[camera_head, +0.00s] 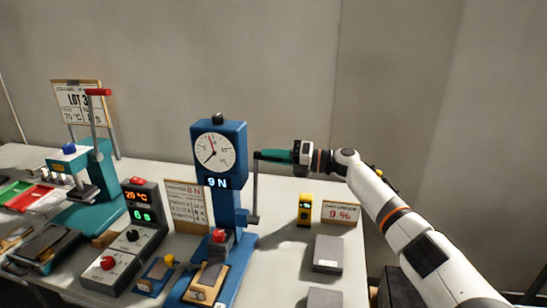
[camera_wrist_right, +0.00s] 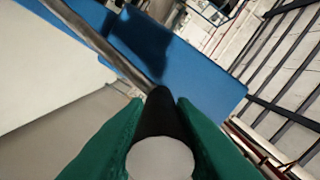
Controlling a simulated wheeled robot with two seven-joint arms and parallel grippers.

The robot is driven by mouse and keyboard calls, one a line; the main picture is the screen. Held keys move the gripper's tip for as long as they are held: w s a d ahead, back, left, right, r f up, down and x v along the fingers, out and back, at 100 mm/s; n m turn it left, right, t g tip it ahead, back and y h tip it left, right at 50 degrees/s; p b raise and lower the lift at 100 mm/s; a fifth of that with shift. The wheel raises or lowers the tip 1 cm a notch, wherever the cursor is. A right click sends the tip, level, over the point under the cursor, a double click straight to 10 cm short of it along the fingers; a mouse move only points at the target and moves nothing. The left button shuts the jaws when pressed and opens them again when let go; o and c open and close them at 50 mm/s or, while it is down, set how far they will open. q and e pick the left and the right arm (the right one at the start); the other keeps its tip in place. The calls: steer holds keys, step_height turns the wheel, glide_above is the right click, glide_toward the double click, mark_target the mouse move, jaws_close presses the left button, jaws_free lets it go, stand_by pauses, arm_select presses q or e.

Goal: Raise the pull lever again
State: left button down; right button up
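The pull lever (camera_head: 255,188) is a thin dark rod on the right side of the blue pull tester (camera_head: 228,198). It stands about upright from its low pivot, with a black grip at its top. In the right wrist view the black grip (camera_wrist_right: 159,115) lies between my green fingertips, its pale round end facing the camera. My right gripper (camera_head: 272,156) reaches in from the right and is shut on this grip. My left gripper is not in view.
A teal press (camera_head: 92,190) with a red-handled lever (camera_head: 98,92) stands at the left. A control box (camera_head: 130,240) with lit displays is between. A yellow device (camera_head: 305,209), a small sign (camera_head: 340,212) and a grey block (camera_head: 328,254) stand right of the tester.

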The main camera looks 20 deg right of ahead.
steer(key=o, duration=0.3)
steer(key=shift+w+d+f, duration=0.1)
steer(key=shift+w, duration=0.05)
steer(key=shift+o, duration=0.2)
steer(key=shift+s+d, duration=0.3)
steer(key=b+v, duration=0.3)
steer(key=v, duration=0.8)
steer(key=shift+d, duration=0.1)
